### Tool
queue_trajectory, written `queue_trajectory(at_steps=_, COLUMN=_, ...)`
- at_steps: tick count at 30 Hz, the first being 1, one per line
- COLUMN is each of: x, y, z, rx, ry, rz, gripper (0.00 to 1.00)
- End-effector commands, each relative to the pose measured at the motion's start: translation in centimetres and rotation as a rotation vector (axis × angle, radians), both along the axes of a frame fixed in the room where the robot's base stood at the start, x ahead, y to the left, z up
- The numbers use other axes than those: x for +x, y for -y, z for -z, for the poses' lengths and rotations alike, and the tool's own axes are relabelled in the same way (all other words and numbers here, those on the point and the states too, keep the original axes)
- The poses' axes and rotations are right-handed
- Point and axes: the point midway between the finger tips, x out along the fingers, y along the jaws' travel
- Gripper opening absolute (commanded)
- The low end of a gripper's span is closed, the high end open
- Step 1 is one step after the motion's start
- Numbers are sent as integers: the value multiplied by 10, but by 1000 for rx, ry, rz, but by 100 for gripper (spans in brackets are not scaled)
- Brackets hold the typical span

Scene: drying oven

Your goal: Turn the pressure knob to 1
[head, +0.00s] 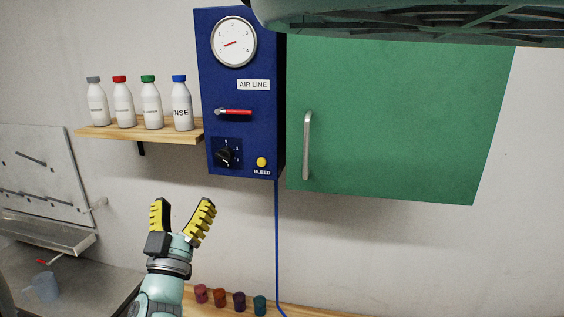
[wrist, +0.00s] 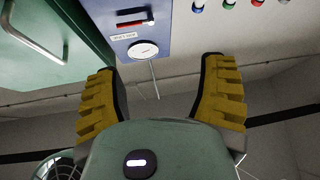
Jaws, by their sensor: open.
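The blue air line panel (head: 240,132) hangs on the wall with the black pressure knob (head: 228,153) at its lower left. The knob's pale mark and scale are too small to read surely. The round white gauge (head: 234,42) is at the top, its red needle pointing left and slightly down. My gripper (head: 184,203) is open and empty, below and left of the knob and apart from it. In the wrist view, the fingers of my gripper (wrist: 158,66) are spread wide; the panel (wrist: 168,25) and gauge (wrist: 143,50) appear inverted beyond them, and the knob is out of frame.
A red-handled lever (head: 234,112) and yellow bleed button (head: 262,162) are on the panel. A green cabinet (head: 400,120) is at right, a shelf (head: 140,133) with several bottles at left. A blue hose (head: 277,235) hangs below the panel.

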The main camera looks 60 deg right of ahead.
Motion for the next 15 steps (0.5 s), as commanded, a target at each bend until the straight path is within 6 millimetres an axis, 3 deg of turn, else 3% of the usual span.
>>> queue_trajectory(at_steps=1, x=-5, y=18, z=10, rx=23, ry=-59, rz=32, gripper=70)
queue_trajectory(at_steps=4, x=-7, y=39, z=23, rx=63, ry=-156, rz=50, gripper=70)
queue_trajectory(at_steps=9, x=-8, y=51, z=31, rx=87, ry=-227, rz=50, gripper=70)
queue_trajectory(at_steps=15, x=2, y=63, z=24, rx=87, ry=-232, rz=46, gripper=70)
